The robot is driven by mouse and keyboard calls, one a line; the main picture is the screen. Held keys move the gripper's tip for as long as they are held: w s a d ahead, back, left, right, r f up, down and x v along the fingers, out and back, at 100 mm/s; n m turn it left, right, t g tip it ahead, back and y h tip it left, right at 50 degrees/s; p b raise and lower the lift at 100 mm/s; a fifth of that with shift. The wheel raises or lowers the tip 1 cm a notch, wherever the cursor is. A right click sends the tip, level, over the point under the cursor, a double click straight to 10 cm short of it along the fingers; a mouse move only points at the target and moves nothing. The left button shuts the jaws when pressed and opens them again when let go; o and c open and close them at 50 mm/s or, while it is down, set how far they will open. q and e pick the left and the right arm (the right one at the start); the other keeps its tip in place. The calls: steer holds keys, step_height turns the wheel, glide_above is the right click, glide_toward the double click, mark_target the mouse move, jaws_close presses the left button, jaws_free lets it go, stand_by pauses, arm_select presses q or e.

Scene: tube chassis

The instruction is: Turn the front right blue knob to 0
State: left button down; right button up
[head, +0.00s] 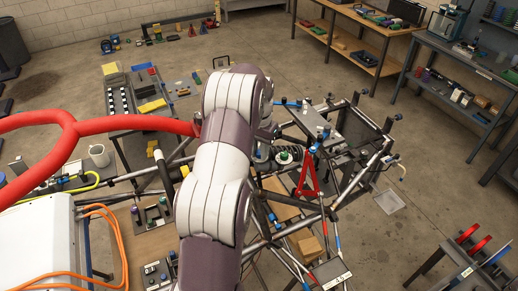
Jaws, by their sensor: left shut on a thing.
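The tube chassis (345,190) stands at the centre right, an open frame of dark and grey tubes. My left arm rises through the middle of the view and bends down at its far end. My left gripper (263,150) is small and dark there, partly behind the arm, at the chassis. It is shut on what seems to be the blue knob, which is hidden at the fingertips. A green-topped knob (284,156) on a black coil spring sits just right of the gripper. The knob's setting cannot be read. My right gripper is not in view.
A red triangle (308,176) stands on the chassis right of my gripper. A thick red hose (100,126) arches at the left. A white box (38,245) with orange cables is at lower left. Workbenches (360,38) line the back right. Open floor lies right of the chassis.

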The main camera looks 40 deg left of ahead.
arm_select(q)
steer(key=shift+w+a+r, duration=0.1)
steer(key=shift+w+r, duration=0.15)
steer(key=shift+r, duration=0.05)
steer(key=c, duration=0.9)
jaws_free()
steer(key=shift+f, duration=0.2)
